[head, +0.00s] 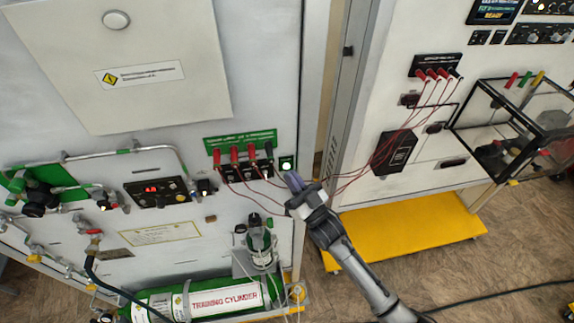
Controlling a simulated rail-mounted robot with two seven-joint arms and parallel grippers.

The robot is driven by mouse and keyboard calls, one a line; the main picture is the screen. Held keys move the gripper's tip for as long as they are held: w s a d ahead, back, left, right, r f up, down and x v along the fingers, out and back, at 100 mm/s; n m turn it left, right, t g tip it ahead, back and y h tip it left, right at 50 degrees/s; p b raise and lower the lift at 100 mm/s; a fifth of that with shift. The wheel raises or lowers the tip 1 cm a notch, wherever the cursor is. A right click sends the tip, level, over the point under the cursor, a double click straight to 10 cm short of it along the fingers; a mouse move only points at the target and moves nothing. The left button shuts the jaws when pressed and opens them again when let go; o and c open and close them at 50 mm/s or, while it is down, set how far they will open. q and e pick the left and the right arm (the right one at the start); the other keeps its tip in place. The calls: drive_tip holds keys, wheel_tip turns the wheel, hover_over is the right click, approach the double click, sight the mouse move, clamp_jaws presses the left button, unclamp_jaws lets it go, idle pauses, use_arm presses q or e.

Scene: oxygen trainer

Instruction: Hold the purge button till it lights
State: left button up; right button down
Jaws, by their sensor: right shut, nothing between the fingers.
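My right gripper (291,177) is shut and empty. Its tip is just below the button in the picture; I cannot tell whether it touches the panel or the button. The button's lower edge is close to the fingertips. My left gripper is not in view.
Red leads (375,152) hang at the right cabinet. A clear box (515,120) juts out at right. A yellow plinth (405,237) stands on the floor.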

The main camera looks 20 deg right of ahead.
drive_tip(key=s+p, duration=0.1)
drive_tip(key=s, duration=0.2)
drive_tip(key=s+p, duration=0.1)
drive_tip(key=s, duration=0.1)
drive_tip(key=shift+a+p, duration=0.3)
drive_tip(key=shift+a, duration=0.1)
idle(0.5)
